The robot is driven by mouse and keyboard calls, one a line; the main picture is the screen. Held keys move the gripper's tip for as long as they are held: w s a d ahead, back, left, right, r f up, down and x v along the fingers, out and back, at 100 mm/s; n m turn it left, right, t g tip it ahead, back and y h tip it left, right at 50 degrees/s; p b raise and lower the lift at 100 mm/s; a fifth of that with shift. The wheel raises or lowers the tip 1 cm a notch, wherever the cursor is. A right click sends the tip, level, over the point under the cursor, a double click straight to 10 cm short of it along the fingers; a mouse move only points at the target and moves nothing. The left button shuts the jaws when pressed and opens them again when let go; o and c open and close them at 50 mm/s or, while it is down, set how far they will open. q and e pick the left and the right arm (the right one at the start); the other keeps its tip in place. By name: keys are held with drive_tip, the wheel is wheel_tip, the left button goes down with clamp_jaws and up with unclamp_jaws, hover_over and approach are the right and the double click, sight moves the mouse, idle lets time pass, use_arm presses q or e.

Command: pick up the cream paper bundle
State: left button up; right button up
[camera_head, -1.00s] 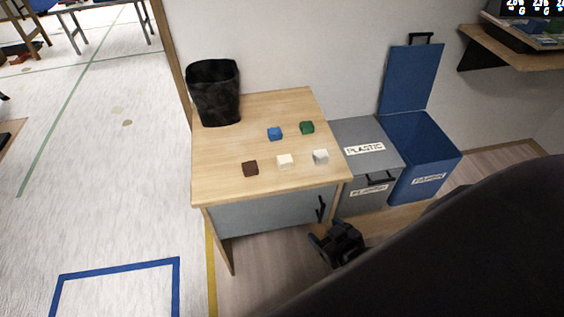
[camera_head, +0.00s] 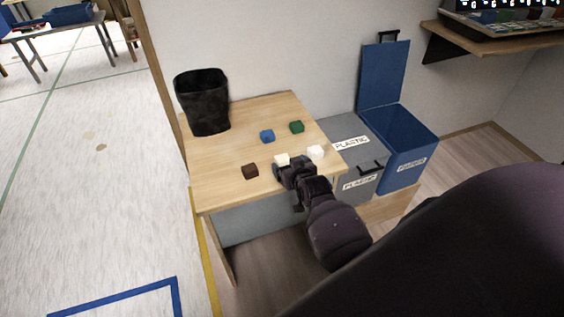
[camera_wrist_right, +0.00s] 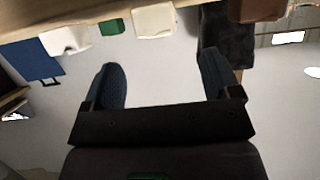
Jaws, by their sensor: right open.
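The cream paper bundle (camera_head: 281,159) is a small block near the front of the wooden table (camera_head: 215,178). It also shows in the right wrist view (camera_wrist_right: 155,20), at the top edge, roughly between the directions of my two fingers. My right gripper (camera_head: 288,170) is just in front of the bundle at the table's front edge and hides part of its lower side in the head view. In the wrist view the right gripper (camera_wrist_right: 161,70) has its fingers wide apart with nothing between them. My left gripper is not in view.
A white block (camera_head: 316,152) lies right of the bundle, a brown block (camera_head: 250,171) left of it. A blue block (camera_head: 267,136) and green block (camera_head: 297,127) lie behind. A black bin (camera_head: 203,103) stands at the back left. Grey (camera_head: 350,150) and blue (camera_head: 410,140) bins stand right.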

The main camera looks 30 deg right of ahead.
sight(282, 158)
drive_tip(key=shift+x, duration=0.9)
drive_tip(key=shift+w+d+f, duration=0.2)
drive_tip(key=shift+w, duration=0.15)
drive_tip(key=b+x, duration=0.1)
drive_tip(key=x, duration=0.2)
drive_tip(key=shift+f, duration=0.3)
drive_tip(key=shift+w+d+f, duration=0.15)
drive_tip(key=shift+w+d, duration=0.05)
drive_tip(key=shift+w, duration=0.45)
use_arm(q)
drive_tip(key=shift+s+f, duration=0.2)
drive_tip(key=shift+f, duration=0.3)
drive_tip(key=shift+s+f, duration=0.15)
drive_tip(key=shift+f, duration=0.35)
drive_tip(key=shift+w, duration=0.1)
use_arm(e)
drive_tip(key=c, duration=1)
